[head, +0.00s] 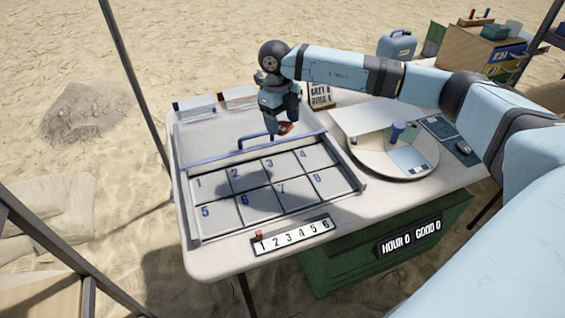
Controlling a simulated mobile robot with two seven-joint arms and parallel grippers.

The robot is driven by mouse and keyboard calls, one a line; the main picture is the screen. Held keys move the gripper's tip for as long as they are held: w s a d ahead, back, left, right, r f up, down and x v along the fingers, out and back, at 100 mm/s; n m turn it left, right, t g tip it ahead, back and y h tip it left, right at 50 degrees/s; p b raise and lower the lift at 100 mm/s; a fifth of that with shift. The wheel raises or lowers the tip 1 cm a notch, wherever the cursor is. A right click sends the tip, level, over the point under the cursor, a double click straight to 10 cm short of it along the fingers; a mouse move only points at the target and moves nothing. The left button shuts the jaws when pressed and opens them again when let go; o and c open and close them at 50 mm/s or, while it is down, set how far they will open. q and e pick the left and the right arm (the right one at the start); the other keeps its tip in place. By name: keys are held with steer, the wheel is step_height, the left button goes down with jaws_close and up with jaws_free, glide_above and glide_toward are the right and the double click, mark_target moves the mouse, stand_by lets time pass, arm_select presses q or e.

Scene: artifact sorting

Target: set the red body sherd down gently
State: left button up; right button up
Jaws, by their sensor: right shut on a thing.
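The red body sherd (286,128) is a small reddish-brown piece held between the fingertips of my right gripper (278,130). My right gripper points down and is shut on the sherd; a finger partly hides it. It is over the back part of the grey tray (196,150), close to the blue bar (250,137) behind the numbered cells. I cannot tell how high the sherd is above the tray. The cells (265,184) carry numbers in two rows, look empty, and a shadow falls across the front ones. My left gripper is not in view.
A round turntable (365,160) with a white partition and a blue post (397,132) stands right of the tray. Small boxes (195,106) and a lettered sign (321,97) stand behind. A numbered strip (295,234) with a red marker lies at the front edge.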

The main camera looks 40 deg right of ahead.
mark_target(283, 166)
step_height(283, 166, down, 14)
steer(key=shift+f+b, duration=0.1)
steer(key=shift+b, duration=0.55)
steer(key=shift+f, duration=0.1)
steer(key=o, duration=0.7)
steer(key=shift+c, duration=0.2)
steer(key=r, duration=0.4)
steer(key=w+r, duration=0.1)
steer(key=r, duration=0.3)
steer(key=r+p, duration=0.1)
steer(key=r, duration=0.3)
steer(key=shift+w+a, duration=0.15)
steer(key=shift+w, duration=0.25)
